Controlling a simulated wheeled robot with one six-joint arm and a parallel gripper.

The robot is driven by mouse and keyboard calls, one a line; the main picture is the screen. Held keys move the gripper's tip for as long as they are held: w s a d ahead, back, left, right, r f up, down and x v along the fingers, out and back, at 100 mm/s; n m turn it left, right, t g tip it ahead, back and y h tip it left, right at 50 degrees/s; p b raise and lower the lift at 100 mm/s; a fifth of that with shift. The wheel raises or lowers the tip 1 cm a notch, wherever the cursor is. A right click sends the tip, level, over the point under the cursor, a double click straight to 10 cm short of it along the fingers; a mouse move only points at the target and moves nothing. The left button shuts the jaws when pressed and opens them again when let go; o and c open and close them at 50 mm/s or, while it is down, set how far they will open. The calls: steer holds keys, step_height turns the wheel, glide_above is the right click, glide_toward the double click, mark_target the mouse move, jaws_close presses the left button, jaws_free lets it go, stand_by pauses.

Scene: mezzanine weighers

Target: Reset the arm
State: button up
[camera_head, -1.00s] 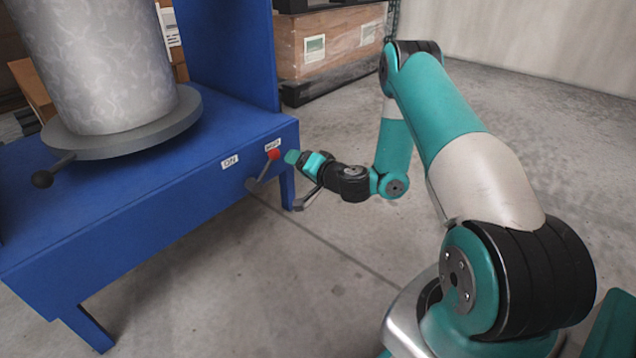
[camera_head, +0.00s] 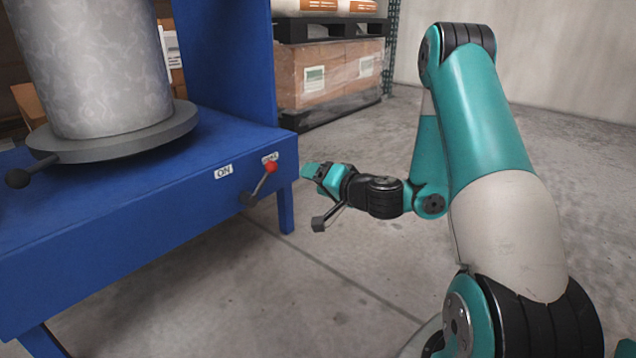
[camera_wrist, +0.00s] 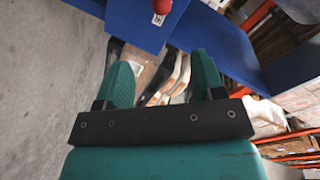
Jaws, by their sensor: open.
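My gripper (camera_head: 308,171) is held out to the left from my teal and black arm, a little to the right of the blue machine's (camera_head: 130,222) corner. In the wrist view its two teal fingers (camera_wrist: 162,82) are apart with nothing held between them. A lever with a red knob (camera_head: 271,167) sits on the machine's front face and points up and to the right. The red knob also shows at the top of the wrist view (camera_wrist: 162,6), beyond the fingertips. My gripper appears clear of the lever.
An "ON" label (camera_head: 223,172) is left of the lever; a second label is partly hidden behind the knob. A grey cylinder (camera_head: 95,65) stands on a round plate with a black-knobbed handle (camera_head: 18,178). Wrapped boxes (camera_head: 330,75) stand behind. The floor (camera_head: 300,300) in front is open.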

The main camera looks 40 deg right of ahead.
stand_by(0.3)
steer(key=s+a+r+n+g+y+p, duration=0.25)
steer(key=a+r+n+y+p, duration=0.2)
steer(key=a+r, duration=0.4)
steer(key=s+a+r+n+g+y+p, duration=0.1)
steer(key=a+r+n+g+y+p, duration=0.4)
steer(key=a+r, duration=0.4)
steer(key=s+a+r+n+g+h+p, duration=0.2)
steer(key=s+a+r+n+g+p, duration=0.1)
steer(key=s+a+r+p, duration=0.4)
steer(key=s+a+r+n+g+h+p, duration=0.25)
steer(key=s+r+g+p, duration=0.2)
steer(key=s, duration=0.35)
steer(key=s+d+r+n+h+p, duration=0.1)
steer(key=s+r+n+h+p, duration=0.15)
steer(key=s+r+p, duration=0.55)
step_height(320, 180, up, 37)
steer(key=m+p, duration=0.1)
steer(key=p, duration=3.4)
steer(key=shift+s+d+g, duration=0.2)
steer(key=shift+s+g, duration=0.15)
steer(key=shift+g, duration=0.05)
steer(key=shift+h, duration=0.25)
